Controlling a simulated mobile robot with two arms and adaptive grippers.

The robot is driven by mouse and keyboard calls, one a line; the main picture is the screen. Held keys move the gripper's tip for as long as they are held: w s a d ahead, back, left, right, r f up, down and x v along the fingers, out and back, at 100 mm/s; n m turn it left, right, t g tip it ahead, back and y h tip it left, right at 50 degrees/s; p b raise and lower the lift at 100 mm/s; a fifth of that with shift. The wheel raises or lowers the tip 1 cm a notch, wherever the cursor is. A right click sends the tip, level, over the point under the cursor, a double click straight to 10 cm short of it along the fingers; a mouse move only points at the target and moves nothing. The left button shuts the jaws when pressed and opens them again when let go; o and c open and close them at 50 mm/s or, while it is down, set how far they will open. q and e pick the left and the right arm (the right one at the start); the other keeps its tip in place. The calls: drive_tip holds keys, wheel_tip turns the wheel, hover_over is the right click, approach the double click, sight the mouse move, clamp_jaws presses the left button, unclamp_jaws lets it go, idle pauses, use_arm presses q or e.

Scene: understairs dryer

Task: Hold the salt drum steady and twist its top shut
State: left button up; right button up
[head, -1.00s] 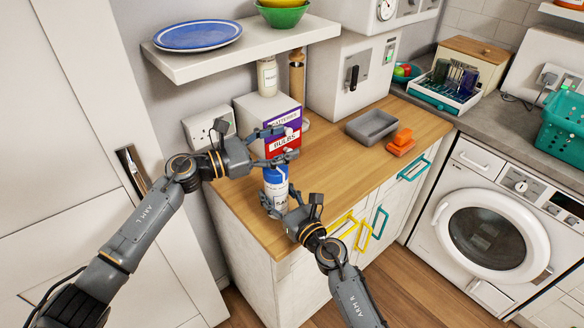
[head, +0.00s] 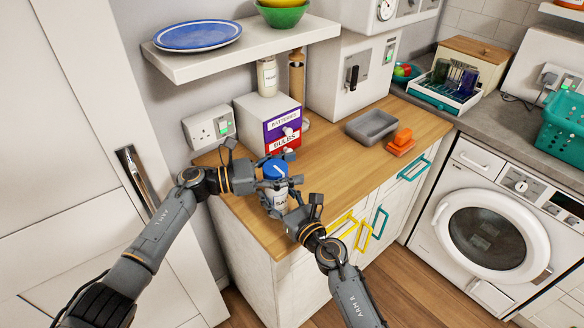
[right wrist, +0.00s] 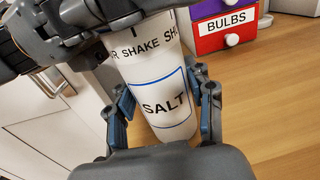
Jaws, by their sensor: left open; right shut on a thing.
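The salt drum (head: 278,198) stands upright on the wooden worktop. It has a white body and a blue top (head: 274,169). In the right wrist view its body (right wrist: 162,100) reads SALT. My right gripper (head: 283,204) is shut on the body low down, with a finger on each side in the right wrist view (right wrist: 163,112). My left gripper (head: 287,170) is open at the height of the blue top, its fingers reaching around it from the left. I cannot tell whether they touch it. In the right wrist view my left gripper hides the top.
A small drawer box labelled BATTERIES and BULBS (head: 283,135) stands just behind the drum. A grey tray (head: 372,126) and an orange item (head: 401,142) lie further right. A shelf (head: 235,52) overhangs the back. The worktop right of the drum is clear.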

use_arm(q)
drive_tip(key=shift+d, duration=0.35)
drive_tip(key=c, duration=1.1)
drive_tip(key=shift+w+a, duration=0.1)
drive_tip(key=shift+c, duration=0.5)
